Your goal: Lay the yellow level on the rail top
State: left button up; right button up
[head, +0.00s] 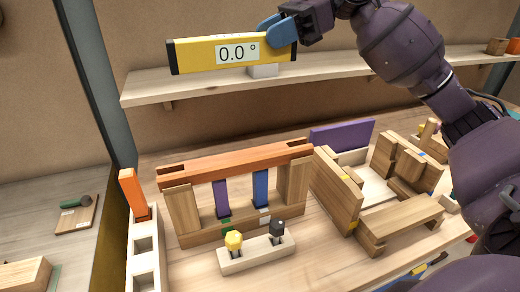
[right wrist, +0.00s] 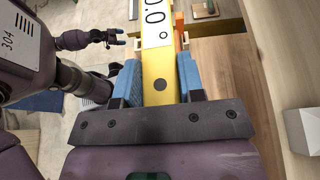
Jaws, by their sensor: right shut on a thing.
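The yellow level (head: 225,52) with black ends and a display reading 0.0° is held in the air in the head view, in front of the wall shelf and above the rail. My right gripper (head: 277,32) has its blue fingers shut on the level's right end. In the right wrist view the level (right wrist: 157,68) lies between the blue fingers of the gripper (right wrist: 160,82). The orange-brown rail (head: 237,160) spans the tops of wooden posts on the bench, apart from the level. My left gripper (right wrist: 113,38) shows small in the right wrist view, with fingers apart and nothing between them.
A wall shelf (head: 190,86) runs behind the level, with a pale block (head: 263,70) on it. A peg holder (head: 255,254) stands before the rail. A white slotted rack (head: 143,250) with an orange piece is left. Wooden stair-like parts (head: 400,215) fill the right side.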

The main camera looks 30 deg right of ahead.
jog(key=shift+w+f, duration=0.2)
jog(key=shift+f, duration=9.65)
pick_arm(q)
jog(key=shift+a, duration=0.15)
pick_arm(e)
jog(key=shift+a, duration=0.1)
jog(key=shift+f, duration=0.15)
jog(key=o, duration=0.7)
jog(key=shift+c, duration=0.2)
jog(key=o, duration=0.4)
pick_arm(q)
jog(key=shift+w+r, duration=0.35)
jog(key=shift+w, duration=0.2)
